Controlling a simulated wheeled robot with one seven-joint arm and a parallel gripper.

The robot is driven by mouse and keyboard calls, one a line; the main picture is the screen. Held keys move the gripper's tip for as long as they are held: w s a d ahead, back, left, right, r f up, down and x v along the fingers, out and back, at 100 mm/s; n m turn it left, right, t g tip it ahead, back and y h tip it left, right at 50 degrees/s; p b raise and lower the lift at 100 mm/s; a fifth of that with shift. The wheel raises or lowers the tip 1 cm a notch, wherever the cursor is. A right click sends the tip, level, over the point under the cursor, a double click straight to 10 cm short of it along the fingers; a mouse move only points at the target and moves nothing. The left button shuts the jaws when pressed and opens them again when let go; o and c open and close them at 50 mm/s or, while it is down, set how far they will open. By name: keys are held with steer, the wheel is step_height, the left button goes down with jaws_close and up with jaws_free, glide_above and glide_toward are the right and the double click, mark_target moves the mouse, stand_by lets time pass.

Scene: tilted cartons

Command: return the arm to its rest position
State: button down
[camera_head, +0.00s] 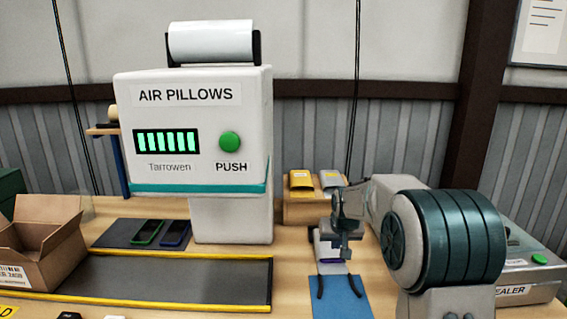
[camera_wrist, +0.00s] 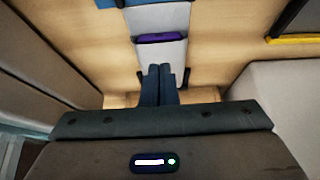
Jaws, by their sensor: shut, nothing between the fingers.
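My gripper (camera_head: 343,250) hangs at the end of my arm, right of the air pillow machine in the head view. In the wrist view its two dark fingers (camera_wrist: 159,72) lie together, shut and empty. Beyond them is a pale item with a purple band (camera_wrist: 160,38), at the back end of a blue mat (camera_head: 340,303). In the head view my gripper partly hides that pale item. I cannot tell whether the fingertips touch it. My arm reaches in from the lower right, bent at a large dark green joint.
The air pillow machine (camera_head: 195,130) stands at the back. A small box with yellow and grey packs (camera_head: 302,205) and a sealer (camera_head: 530,262) flank my arm.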

steer(key=shift+r, duration=0.35)
steer(key=s+r+g+p, duration=0.1)
steer(key=s+r+p, duration=0.6)
steer(key=s, duration=1)
steer(key=s+r+g+p, duration=0.1)
steer(key=s+r+g, duration=0.1)
steer(key=s, duration=1.7)
steer(key=shift+s+r+p, duration=0.3)
steer(key=shift+s+r, duration=0.1)
steer(key=shift+r, duration=0.2)
